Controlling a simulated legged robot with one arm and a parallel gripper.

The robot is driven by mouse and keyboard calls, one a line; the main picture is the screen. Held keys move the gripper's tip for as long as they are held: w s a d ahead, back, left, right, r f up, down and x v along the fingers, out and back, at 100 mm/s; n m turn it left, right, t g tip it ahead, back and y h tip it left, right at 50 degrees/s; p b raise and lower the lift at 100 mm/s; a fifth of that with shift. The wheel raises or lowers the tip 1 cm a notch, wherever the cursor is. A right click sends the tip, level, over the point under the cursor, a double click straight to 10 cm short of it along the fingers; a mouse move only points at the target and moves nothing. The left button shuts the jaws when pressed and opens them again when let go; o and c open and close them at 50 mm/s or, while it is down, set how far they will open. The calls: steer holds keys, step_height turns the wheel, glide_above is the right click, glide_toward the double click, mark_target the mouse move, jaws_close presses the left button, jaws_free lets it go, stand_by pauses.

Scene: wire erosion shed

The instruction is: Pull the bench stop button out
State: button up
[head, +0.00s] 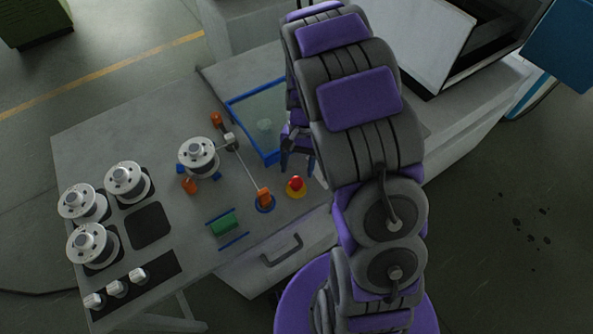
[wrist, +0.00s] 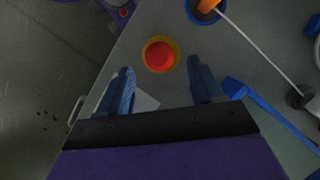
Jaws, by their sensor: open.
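The bench stop button (head: 296,184) is a red knob on a yellow base, near the front edge of the bench top, right of an orange piece in a blue ring. In the wrist view the red button (wrist: 159,56) sits beyond my fingertips, roughly between their lines. My gripper (head: 297,160) is just behind the button in the head view, its blue fingers pointing down. In the wrist view my gripper (wrist: 163,75) has its two fingers spread apart with nothing between them. The fingers do not touch the button.
The grey bench (head: 88,146) holds several white spools (head: 84,243) at left. A blue-rimmed tray (head: 235,107) lies behind my gripper. A thin rod (head: 245,168) runs to an orange piece (head: 264,196) beside the button. A drawer handle (head: 282,250) sticks out in front.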

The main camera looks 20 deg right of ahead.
steer(key=p+v, duration=0.1)
steer(key=v, duration=1.3)
steer(key=shift+r, duration=0.15)
steer(key=s+a+r+n, duration=0.1)
steer(key=s+n, duration=0.1)
steer(key=s, duration=0.8)
steer(key=s+a+r+n+t+h+b, duration=0.1)
steer(key=s+n, duration=0.1)
steer(key=s, duration=0.8)
steer(key=s+a+r+n+t+h+b, duration=0.1)
steer(key=s+n, duration=0.1)
steer(key=s, duration=0.8)
steer(key=shift+a+r, duration=0.35)
steer(key=shift+r, duration=0.05)
